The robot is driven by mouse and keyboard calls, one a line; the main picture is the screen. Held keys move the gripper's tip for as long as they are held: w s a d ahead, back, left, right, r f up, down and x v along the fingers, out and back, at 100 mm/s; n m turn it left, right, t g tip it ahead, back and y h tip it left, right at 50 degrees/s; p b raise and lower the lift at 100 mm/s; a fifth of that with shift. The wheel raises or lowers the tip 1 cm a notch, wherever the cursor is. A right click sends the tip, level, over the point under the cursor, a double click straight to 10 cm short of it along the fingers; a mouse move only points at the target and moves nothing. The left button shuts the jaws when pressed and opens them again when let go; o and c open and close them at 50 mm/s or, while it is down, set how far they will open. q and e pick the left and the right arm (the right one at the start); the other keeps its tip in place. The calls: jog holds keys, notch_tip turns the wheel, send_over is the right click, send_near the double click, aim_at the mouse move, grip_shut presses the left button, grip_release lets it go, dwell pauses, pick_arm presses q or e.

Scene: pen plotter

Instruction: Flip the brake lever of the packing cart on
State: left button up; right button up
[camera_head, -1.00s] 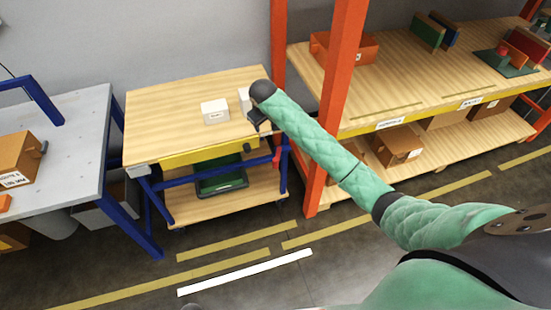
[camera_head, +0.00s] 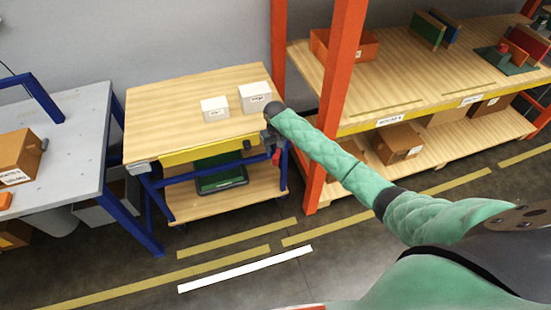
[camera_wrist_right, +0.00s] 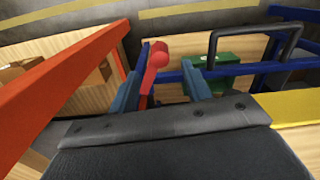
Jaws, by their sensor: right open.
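The packing cart (camera_head: 175,105) has a wooden top, a yellow front strip and a blue frame. Its red brake lever (camera_head: 276,157) is at the cart's right front leg, just below the top. In the right wrist view the lever (camera_wrist_right: 154,62) has a rounded red end and stands between my finger tips, closer to the left finger. My right gripper (camera_head: 269,142) is at the cart's right front corner; in the wrist view its fingers (camera_wrist_right: 163,78) are apart and hold nothing. I cannot tell whether a finger touches the lever. My left gripper is out of view.
Two white boxes (camera_head: 214,109) (camera_head: 255,97) stand on the cart top. A green crate (camera_head: 221,178) is on the lower shelf. An orange rack post (camera_head: 331,110) stands close to the cart's right. A grey table (camera_head: 80,130) is at the left. The floor in front is clear.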

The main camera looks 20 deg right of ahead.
aim_at(275, 156)
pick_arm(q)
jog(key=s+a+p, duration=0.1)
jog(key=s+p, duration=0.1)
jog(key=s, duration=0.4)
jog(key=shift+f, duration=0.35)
pick_arm(e)
jog(key=shift+f, duration=3.55)
jog(key=shift+c, duration=0.4)
grip_shut()
